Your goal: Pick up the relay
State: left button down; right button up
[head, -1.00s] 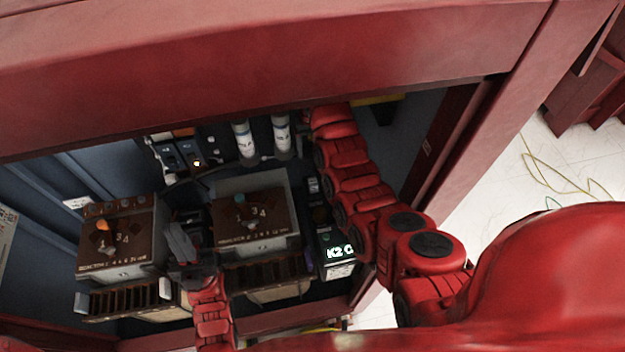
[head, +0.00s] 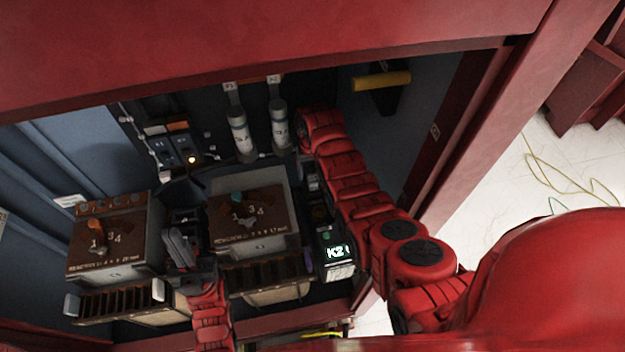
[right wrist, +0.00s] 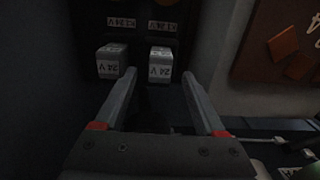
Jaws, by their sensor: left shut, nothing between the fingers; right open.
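Two grey blocks marked 24 V, which look like relays, show in the right wrist view: a left block (right wrist: 110,62) and a right block (right wrist: 160,64). Labels on the dark panel above them read 24 V. My right gripper (right wrist: 159,76) is open. Its fingertips appear on either side of the right block, and I cannot tell whether they touch it. In the head view the right gripper is hidden beyond my right arm. My left gripper (head: 176,246) is shut and empty, between the two brown-topped boxes. The relays cannot be made out in the head view.
A left box (head: 112,240) and a right box (head: 250,215) with brown numbered faces stand in the red cabinet (head: 250,75). White cylinders (head: 240,135) stand behind. A yellow handle (head: 382,81) is at the back right.

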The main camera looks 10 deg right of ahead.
aim_at(312, 176)
jog(key=shift+f+p, duration=0.3)
jog(key=shift+f, duration=1.2)
grip_shut()
